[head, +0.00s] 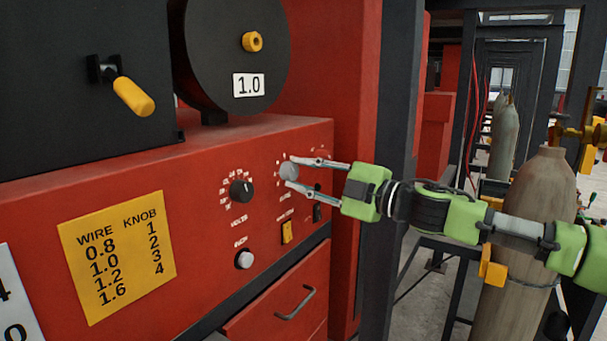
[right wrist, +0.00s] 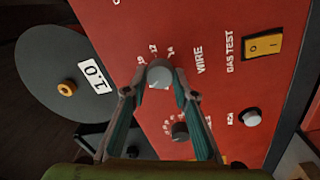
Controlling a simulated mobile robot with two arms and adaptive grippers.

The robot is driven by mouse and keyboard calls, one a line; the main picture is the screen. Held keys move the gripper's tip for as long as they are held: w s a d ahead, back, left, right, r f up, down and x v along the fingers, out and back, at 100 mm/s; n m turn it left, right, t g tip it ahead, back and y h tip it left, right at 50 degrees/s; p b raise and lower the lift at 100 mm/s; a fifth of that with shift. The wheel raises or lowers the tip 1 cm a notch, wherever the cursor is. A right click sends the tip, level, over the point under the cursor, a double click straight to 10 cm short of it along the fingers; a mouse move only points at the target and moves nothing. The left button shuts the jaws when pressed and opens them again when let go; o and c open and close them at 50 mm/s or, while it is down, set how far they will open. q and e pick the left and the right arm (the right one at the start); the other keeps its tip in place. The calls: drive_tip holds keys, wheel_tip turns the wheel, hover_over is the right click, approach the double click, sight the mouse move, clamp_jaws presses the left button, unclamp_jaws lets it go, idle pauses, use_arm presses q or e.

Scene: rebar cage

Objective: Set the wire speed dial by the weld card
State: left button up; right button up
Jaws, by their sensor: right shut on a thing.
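The grey wire speed dial (head: 289,171) is on the red machine panel; in the right wrist view the dial (right wrist: 159,74) has the word WIRE beside it. My right gripper (head: 291,172) has its two fingers on either side of the dial and is shut on it. The dial's pointer mark is too small to read. The yellow weld card (head: 118,257) on the panel lists wire 0.8, 1.0, 1.2, 1.6 against knob 1, 2, 3, 4. The black wire spool (head: 220,50) carries a white label (head: 248,85) reading 1.0. My left gripper is out of view.
A black dial (head: 241,191) sits left of the grey one. Below are a white button (head: 244,259), a yellow rocker switch (head: 287,232) and a drawer handle (head: 296,302). A gas cylinder (head: 524,220) stands at right, behind my arm.

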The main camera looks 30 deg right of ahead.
drive_tip(key=m, duration=0.4)
drive_tip(key=m+p, duration=0.1)
drive_tip(key=m, duration=0.3)
drive_tip(key=shift+a+m+h, duration=0.1)
drive_tip(key=shift+m+h, duration=0.3)
drive_tip(key=m, duration=0.4)
drive_tip(key=shift+p, duration=0.3)
drive_tip(key=shift+a+f+m, duration=0.1)
drive_tip(key=shift+m, duration=1.6)
drive_tip(key=o, duration=1.1)
drive_tip(key=shift+s, duration=0.1)
